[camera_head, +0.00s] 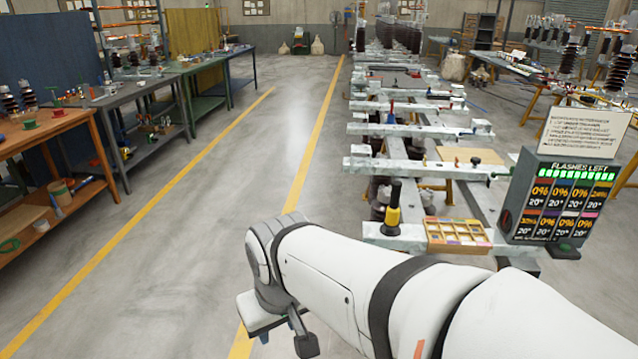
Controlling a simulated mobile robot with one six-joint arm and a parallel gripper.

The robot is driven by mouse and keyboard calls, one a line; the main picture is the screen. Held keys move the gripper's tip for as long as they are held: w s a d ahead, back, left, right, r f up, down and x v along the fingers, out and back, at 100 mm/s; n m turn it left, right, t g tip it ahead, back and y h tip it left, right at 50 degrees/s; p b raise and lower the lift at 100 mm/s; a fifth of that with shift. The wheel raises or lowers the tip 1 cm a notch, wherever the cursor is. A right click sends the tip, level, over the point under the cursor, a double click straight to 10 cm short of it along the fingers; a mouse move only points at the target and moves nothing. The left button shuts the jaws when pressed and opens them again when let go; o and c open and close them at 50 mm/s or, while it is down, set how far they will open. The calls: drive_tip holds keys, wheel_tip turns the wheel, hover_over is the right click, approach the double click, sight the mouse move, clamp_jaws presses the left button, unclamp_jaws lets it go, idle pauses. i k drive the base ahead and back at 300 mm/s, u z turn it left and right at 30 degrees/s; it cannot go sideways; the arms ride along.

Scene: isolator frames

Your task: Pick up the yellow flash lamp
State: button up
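The yellow flash lamp (391,216) seems to be the upright black cylinder with a yellow band. It stands on the near end of a pale frame rail, right of the picture's middle. My gripper (284,338) is at the lower left end of my white arm, left of the lamp and well apart from it. Its dark parts show small and partly behind the wrist, so I cannot tell how far its fingers are apart. I see nothing held in it.
A partitioned tray (458,247) of small parts lies just right of the lamp. A dark display box (560,195) reading "FLASHES LEFT" stands further right. Long rails run away behind. Workbenches (45,133) line the left; the marked floor aisle (215,200) between is clear.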

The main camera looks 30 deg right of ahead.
sight(392, 221)
drive_tip(key=z, duration=0.3)
drive_tip(key=i, duration=0.65)
drive_tip(key=z, duration=0.6)
drive_tip(key=i, duration=0.5)
drive_tip(key=u, duration=0.1)
